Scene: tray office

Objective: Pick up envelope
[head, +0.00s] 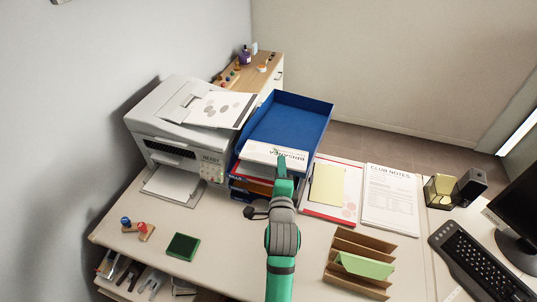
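A light green flat piece (365,265), which looks like an envelope, leans in a slot of the brown letter rack (345,240) at the front right of the desk. A plain yellow sheet or envelope (326,185) lies on a red-edged paper right of the trays; I cannot tell which it is. My gripper (281,160) reaches over the front of the blue stacked trays (303,108), left of the yellow piece and well behind the green one. The arm hides part of the trays. The finger opening does not show clearly, and no held object is visible.
A white printed pack (262,151) sits at the front of the top tray. A printer (185,125) stands left. Club notes (390,198), a keyboard (480,265) and a monitor (520,215) are right. A green pad (183,246) and stamps (138,227) lie front left.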

